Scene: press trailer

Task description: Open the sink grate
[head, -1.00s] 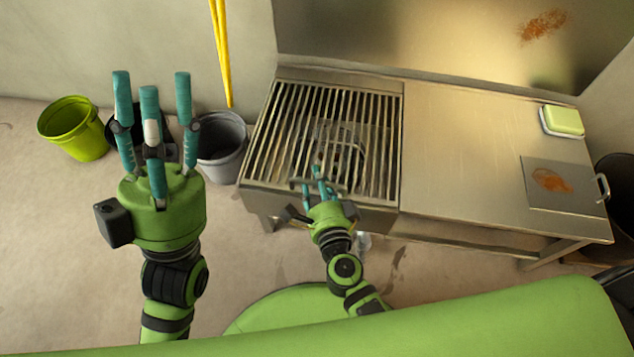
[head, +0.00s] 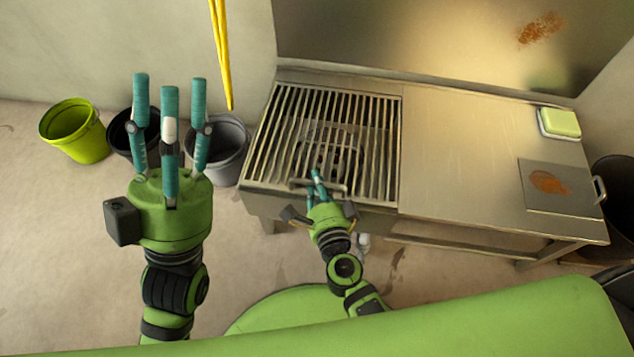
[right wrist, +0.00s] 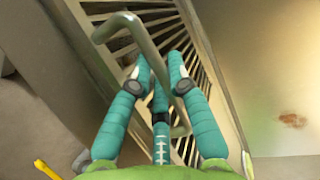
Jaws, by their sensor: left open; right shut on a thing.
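The sink grate (head: 287,115) is a panel of metal bars lying over the sink (head: 262,192) at the left end of the steel counter, seen in the head view. It looks flat and closed. A bent metal bar handle (right wrist: 133,24) rises at its front edge. My right gripper (head: 317,174) is at that edge, its teal fingers shut on the handle; the right wrist view shows the fingers (right wrist: 160,70) around the bar. My left gripper (head: 170,88) is open and empty, fingers pointing up, left of the sink and apart from it.
Green (head: 75,138), black (head: 119,133) and grey (head: 232,165) buckets stand on the floor behind my left gripper. A yellow pole (head: 222,60) hangs behind. A green sponge (head: 560,122) and a rusty-stained plate (head: 535,200) lie on the counter's right; its middle is clear.

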